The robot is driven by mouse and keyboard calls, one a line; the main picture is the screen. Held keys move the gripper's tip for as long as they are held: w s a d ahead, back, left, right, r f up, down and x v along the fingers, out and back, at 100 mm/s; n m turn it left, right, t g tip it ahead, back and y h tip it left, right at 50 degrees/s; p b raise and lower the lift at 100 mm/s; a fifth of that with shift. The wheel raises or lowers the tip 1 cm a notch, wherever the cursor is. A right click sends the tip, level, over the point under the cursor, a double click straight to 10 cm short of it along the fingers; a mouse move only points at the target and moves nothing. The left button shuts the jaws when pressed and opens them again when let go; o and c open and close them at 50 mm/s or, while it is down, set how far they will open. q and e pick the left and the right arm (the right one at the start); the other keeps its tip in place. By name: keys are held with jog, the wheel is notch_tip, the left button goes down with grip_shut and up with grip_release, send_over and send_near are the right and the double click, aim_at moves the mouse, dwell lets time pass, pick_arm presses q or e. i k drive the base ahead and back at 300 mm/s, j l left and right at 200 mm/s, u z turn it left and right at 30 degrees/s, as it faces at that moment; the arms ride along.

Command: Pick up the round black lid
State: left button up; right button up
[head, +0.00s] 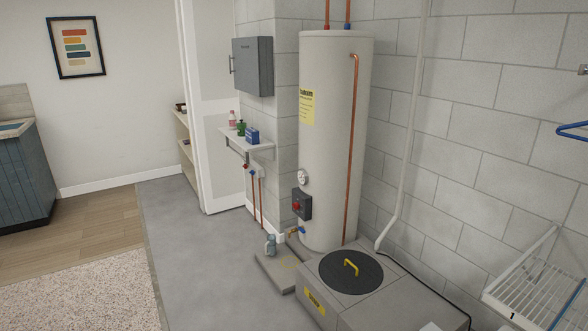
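The round black lid (367,274) lies flat on top of a low grey box (393,304) at the lower middle of the head view. A yellow handle (351,267) stands up from the lid's middle. The box has a yellow label on its front. Neither of my grippers shows in the head view, and nothing touches the lid.
A tall water heater (325,190) with copper pipes stands right behind the box. A white wire rack (530,290) is at right. Grey floor (205,265) is clear at left.

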aim_at(348, 272)
jog(key=i+u, duration=0.25)
jog(key=i, duration=0.8)
jog(key=i+u, duration=0.25)
jog(key=i, duration=0.8)
